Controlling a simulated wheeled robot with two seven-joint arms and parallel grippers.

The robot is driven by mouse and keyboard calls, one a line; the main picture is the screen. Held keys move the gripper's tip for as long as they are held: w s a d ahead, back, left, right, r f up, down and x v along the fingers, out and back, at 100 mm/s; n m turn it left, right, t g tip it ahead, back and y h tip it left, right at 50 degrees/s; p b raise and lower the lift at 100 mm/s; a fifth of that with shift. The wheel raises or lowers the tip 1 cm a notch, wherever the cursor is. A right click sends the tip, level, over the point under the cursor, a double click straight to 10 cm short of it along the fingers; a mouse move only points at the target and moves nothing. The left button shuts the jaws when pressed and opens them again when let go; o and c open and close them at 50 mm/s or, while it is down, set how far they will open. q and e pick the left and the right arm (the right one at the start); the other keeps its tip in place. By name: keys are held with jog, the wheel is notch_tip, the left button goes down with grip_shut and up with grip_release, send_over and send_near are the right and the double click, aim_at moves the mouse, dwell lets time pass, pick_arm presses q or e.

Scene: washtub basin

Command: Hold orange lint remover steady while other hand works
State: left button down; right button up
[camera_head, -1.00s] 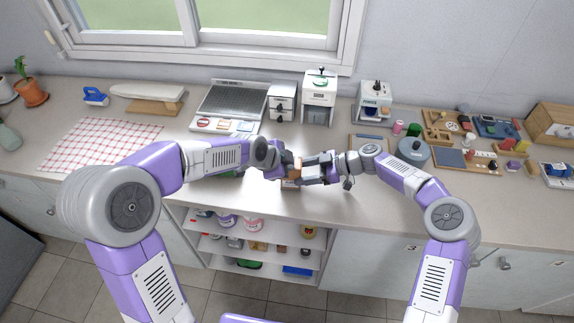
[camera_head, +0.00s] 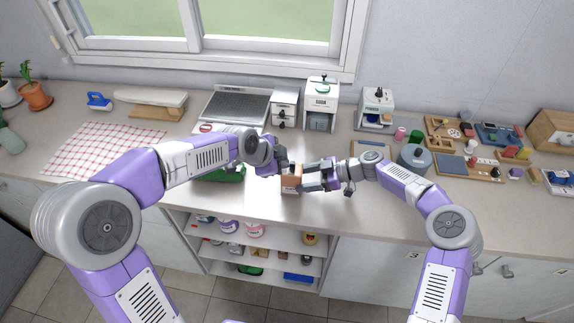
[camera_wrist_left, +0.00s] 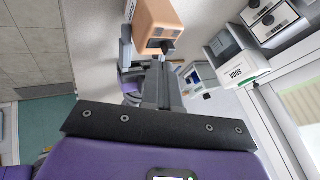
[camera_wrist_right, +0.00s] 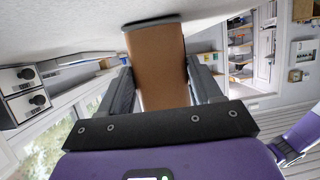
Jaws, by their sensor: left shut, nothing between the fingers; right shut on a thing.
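The orange lint remover (camera_head: 291,180) is a boxy block above the counter's front part, in the middle of the head view. My right gripper (camera_head: 308,178) is shut on it from the right. In the right wrist view its broad orange-brown face (camera_wrist_right: 160,65) stands between the fingers. My left gripper (camera_head: 282,168) is shut and empty at its upper left. In the left wrist view the closed fingers (camera_wrist_left: 160,62) point at the end of the lint remover (camera_wrist_left: 158,28), which has dark details. I cannot tell whether they touch it.
A green object (camera_head: 220,174) lies under my left forearm. A grey-topped tray (camera_head: 234,107), white appliances (camera_head: 321,105) and a grey pot (camera_head: 414,158) stand farther back. Open shelves (camera_head: 262,240) are below the counter. The counter in front of the appliances is mostly clear.

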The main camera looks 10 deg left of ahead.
pick_arm(q)
jog(key=shift+v, duration=1.5)
pick_arm(e)
jog(key=shift+w+d, duration=0.1)
jog(key=shift+w, duration=0.05)
pick_arm(q)
jog(key=shift+d, duration=0.15)
jog(key=shift+s, duration=0.1)
pick_arm(e)
jog(key=o, duration=1.1)
jog(key=shift+c, duration=0.2)
jog(key=shift+d, duration=0.1)
